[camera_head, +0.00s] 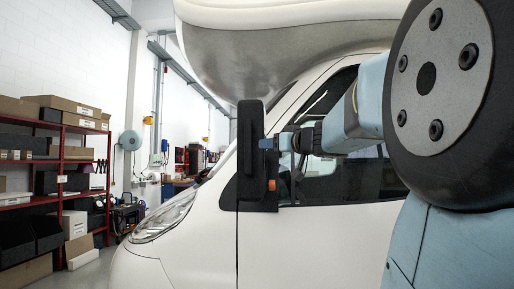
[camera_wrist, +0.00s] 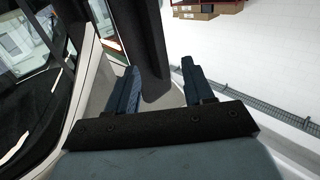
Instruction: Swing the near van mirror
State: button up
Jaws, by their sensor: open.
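The van mirror (camera_head: 250,150) is a tall black housing on the side of the white van (camera_head: 190,235), by the front of the side window. It stands out from the door, with a small orange lamp low on it. My gripper (camera_head: 276,143) is at the mirror's right side in the head view, its fingertips hard to make out there. In the wrist view my gripper (camera_wrist: 160,85) has two dark blue fingers spread apart. The dark mirror housing (camera_wrist: 151,45) shows between and beyond the fingers. I cannot tell whether a finger touches it.
The van's overhanging cab roof (camera_head: 290,50) is above the mirror. The side window (camera_head: 345,180) and door are close to my arm. Red shelves (camera_head: 62,170) with boxes stand along the left wall.

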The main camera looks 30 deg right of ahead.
jog(key=shift+s+d, duration=0.15)
jog(key=shift+s, duration=0.65)
jog(key=shift+c, duration=0.2)
